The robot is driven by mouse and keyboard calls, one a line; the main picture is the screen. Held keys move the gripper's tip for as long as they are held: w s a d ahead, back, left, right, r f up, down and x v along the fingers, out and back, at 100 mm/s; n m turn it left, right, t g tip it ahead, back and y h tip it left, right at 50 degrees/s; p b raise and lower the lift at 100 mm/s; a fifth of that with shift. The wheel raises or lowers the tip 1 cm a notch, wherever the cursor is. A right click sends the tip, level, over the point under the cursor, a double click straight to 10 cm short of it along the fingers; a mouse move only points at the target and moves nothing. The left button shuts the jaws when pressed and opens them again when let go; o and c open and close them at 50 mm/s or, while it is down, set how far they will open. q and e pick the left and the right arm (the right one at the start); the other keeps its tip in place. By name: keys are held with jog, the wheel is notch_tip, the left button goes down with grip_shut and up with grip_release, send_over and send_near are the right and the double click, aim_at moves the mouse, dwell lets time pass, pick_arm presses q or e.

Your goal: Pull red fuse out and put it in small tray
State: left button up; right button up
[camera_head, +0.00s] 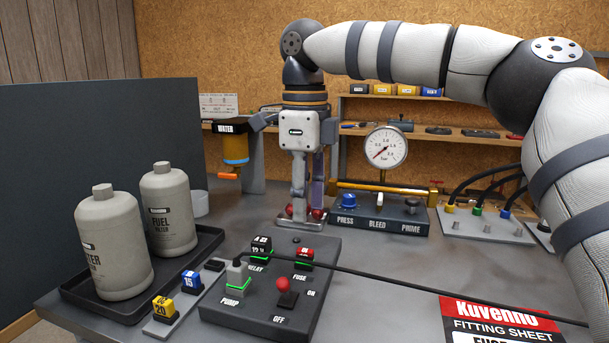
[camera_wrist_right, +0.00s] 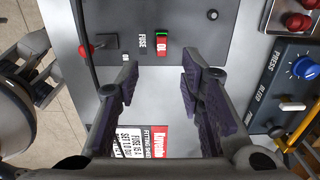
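The red fuse (camera_head: 304,257) stands upright in the dark fuse box (camera_head: 265,318), at its right side above a FUSE label. In the right wrist view the red fuse (camera_wrist_right: 162,47) lies ahead of the gap between my fingers. My right gripper (camera_head: 307,203) points down behind the box and is apart from the fuse. In the wrist view my right gripper (camera_wrist_right: 160,72) is open with nothing between its fingers. A small grey metal tray (camera_head: 303,226) with red round pieces shows behind the gripper, partly hidden.
A black cable crosses from a grey plug (camera_head: 236,274) to the right. Blue (camera_head: 191,282) and yellow (camera_head: 164,308) fuses sit left of the box. Two filter bottles stand in a black tray (camera_head: 88,305). A gauge panel (camera_head: 380,215) stands behind.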

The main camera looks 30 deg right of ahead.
aim_at(305, 250)
notch_tip(305, 250, down, 9)
jog(key=shift+w, duration=0.1)
jog(key=shift+c, duration=0.2)
jog(key=shift+d, duration=0.1)
grip_shut()
